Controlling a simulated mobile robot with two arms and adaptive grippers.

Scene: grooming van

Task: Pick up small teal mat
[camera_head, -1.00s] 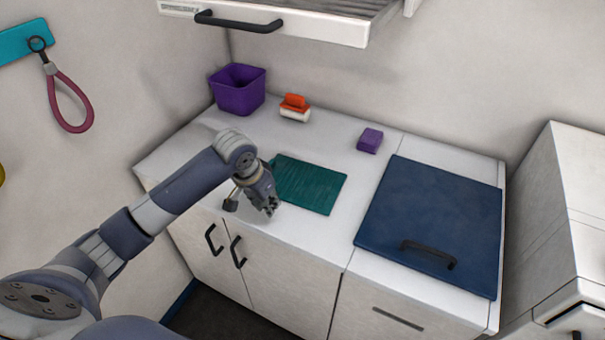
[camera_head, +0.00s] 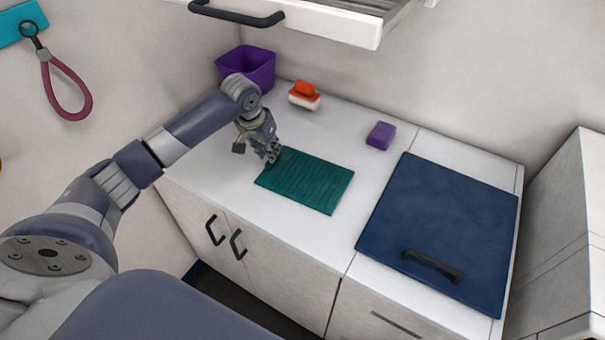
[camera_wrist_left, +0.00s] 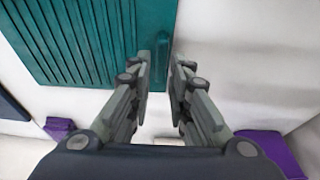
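The small teal mat (camera_head: 308,181) lies flat on the white countertop, with a ridged surface. My left gripper (camera_head: 269,157) is at the mat's left end, above or close to its back left corner. In the left wrist view the mat (camera_wrist_left: 95,35) fills the upper left, and the two fingers of my left gripper (camera_wrist_left: 160,65) stand apart with a narrow gap between them. One finger overlaps the mat's edge and the other is over bare white counter. Contact with the mat cannot be told. My right gripper is not in view.
A purple bin (camera_head: 247,68) stands behind my left gripper. An orange and white brush (camera_head: 305,95) and a purple block (camera_head: 381,135) sit at the back. A dark blue panel with a black handle (camera_head: 440,220) is on the right. An open-fronted shelf (camera_head: 330,15) hangs above.

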